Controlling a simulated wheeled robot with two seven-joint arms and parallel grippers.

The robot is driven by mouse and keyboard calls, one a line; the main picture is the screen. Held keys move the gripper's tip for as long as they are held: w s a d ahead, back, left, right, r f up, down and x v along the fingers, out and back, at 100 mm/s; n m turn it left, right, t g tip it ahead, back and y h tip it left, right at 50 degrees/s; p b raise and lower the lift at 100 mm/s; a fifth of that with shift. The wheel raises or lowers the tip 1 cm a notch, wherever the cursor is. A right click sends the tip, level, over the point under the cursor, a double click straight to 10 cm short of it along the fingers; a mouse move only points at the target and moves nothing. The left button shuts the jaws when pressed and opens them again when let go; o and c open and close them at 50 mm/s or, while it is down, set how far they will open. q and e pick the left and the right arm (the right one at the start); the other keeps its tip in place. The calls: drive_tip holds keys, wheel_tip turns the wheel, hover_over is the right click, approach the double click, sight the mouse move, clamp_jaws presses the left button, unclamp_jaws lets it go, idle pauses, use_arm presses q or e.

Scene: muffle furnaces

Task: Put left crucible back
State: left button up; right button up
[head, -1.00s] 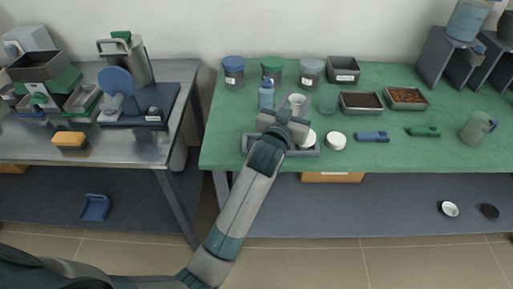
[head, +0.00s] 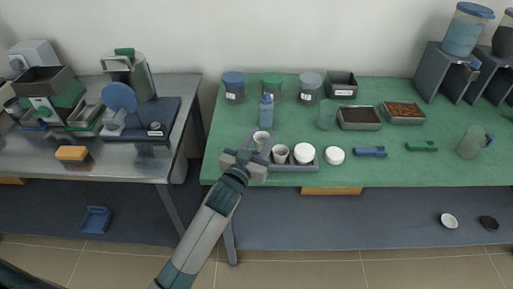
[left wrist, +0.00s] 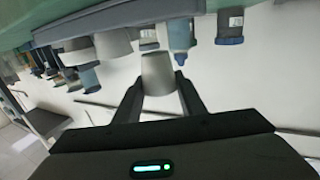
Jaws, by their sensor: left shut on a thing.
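My left gripper (head: 254,155) is shut on a small white crucible (head: 261,138), held upright at the left end of the grey tray (head: 294,167). I cannot tell whether the crucible touches the tray. In the left wrist view the crucible (left wrist: 158,72) sits between the two fingers. A second, open crucible (head: 280,153) stands in the tray's middle. A white-topped one (head: 304,152) stands at its right end. The gripper hides the tray's left front part. My right gripper is not in view.
A blue bottle (head: 266,110) stands close behind the held crucible. A white round lid (head: 334,155) lies right of the tray. Lidded jars (head: 233,88) and dark containers (head: 359,118) stand farther back. The green table top (head: 400,168) is mostly clear at front right.

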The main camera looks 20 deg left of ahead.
use_arm(q)
drive_tip(key=shift+s+a+f, duration=0.4)
drive_tip(key=shift+a+f, duration=0.1)
drive_tip(key=shift+a, duration=0.15)
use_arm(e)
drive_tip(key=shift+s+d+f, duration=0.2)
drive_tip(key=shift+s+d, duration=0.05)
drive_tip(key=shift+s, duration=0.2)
use_arm(q)
drive_tip(key=shift+f, duration=0.55)
wheel_tip(320, 180, down, 2)
drive_tip(key=shift+f, duration=0.45)
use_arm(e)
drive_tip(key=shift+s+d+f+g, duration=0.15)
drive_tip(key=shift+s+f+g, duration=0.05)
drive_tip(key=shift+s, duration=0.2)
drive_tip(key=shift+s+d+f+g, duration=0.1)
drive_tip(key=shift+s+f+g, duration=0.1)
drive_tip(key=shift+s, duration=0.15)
use_arm(q)
drive_tip(key=shift+f, duration=0.1)
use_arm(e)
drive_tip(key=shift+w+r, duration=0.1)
